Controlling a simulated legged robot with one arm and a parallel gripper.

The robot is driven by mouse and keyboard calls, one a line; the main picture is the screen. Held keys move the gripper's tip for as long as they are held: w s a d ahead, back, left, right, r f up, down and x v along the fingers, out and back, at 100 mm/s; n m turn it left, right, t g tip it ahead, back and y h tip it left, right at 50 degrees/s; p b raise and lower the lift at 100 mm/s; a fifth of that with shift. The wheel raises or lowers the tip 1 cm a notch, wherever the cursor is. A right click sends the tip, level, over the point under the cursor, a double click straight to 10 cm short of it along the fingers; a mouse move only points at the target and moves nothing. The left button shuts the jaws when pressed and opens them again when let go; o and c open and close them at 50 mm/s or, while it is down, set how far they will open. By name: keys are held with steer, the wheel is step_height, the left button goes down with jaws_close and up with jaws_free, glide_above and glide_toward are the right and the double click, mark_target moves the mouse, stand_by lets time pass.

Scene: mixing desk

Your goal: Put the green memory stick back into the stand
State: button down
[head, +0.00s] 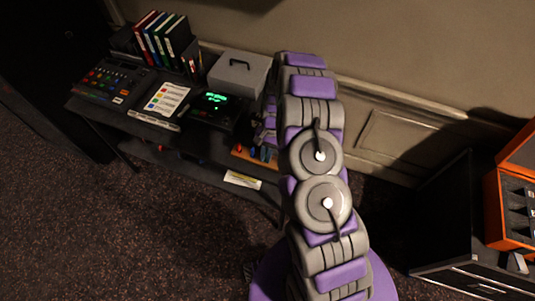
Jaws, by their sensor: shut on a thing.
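My arm rises across the middle of the head view and bends down at the far side toward the desk. My gripper (266,138) shows only in part at the desk's right end, behind my arm links, small and dark. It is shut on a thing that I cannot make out. I cannot pick out the green memory stick. A low orange-brown strip (240,153) with small red and blue pieces lies just below and left of my gripper; it may be the stand, partly hidden by my arm.
The dark desk (95,112) carries a mixer (112,80), a colour-marked sheet (167,99), a device with a green display (216,98), a grey box (238,74) and several upright coloured binders (160,38). An orange case (492,210) stands at right. The carpet at left is clear.

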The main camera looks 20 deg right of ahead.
steer(key=shift+f, duration=0.1)
steer(key=shift+d+f, duration=0.15)
steer(key=shift+d, duration=0.2)
